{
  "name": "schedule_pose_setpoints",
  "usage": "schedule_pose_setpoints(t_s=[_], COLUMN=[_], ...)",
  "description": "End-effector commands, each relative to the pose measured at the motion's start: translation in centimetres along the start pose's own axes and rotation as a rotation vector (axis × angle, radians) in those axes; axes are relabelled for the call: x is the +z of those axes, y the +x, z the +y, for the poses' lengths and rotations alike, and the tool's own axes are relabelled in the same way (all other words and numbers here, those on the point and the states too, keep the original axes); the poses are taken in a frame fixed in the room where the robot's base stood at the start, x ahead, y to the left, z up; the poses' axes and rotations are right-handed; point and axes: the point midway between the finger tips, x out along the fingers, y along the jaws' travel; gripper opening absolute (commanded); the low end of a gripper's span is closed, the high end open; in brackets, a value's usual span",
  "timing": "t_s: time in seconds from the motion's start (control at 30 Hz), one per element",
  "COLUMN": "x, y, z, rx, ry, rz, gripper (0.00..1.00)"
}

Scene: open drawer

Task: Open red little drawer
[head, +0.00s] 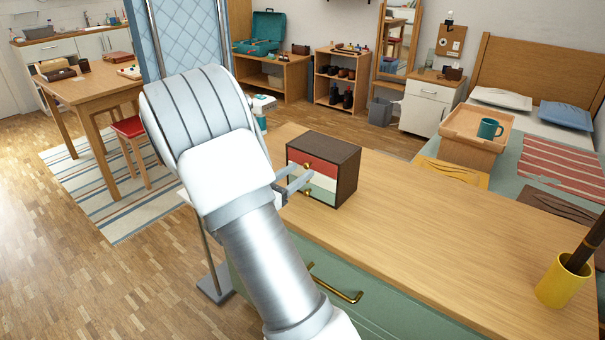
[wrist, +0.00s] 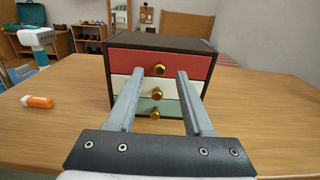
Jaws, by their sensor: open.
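A small dark-framed chest (head: 345,175) stands on the wooden top, with red, white and green drawers. The red drawer (wrist: 190,66) is the top one and looks closed; it also shows in the head view (head: 325,167). Its round gold knob (wrist: 159,70) is at the middle of its front. My gripper (wrist: 151,74) is open and empty, facing the chest. Its fingertips appear either side of the red drawer's knob in the wrist view; contact cannot be told. In the head view my gripper (head: 305,178) is by the drawer fronts, partly hidden by my arm.
An orange-and-white object (wrist: 37,101) lies on the wooden top (head: 440,240) left of the chest. A yellow cup (head: 562,283) with a dark stick stands at the right end. The top between cup and chest is clear. A brass handle (head: 335,284) projects from the green front below.

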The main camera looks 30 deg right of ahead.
Motion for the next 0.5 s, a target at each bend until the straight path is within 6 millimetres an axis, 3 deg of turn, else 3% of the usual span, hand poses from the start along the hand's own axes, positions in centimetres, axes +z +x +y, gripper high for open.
schedule_pose_setpoints(t_s=[0.2,0.5], x=[-0.1,0.0], y=[2.1,2.4], z=[0.0,0.1], rx=[0.000,0.001], ry=[0.001,0.000], rz=[0.000,0.000], gripper=[0.52,0.52])
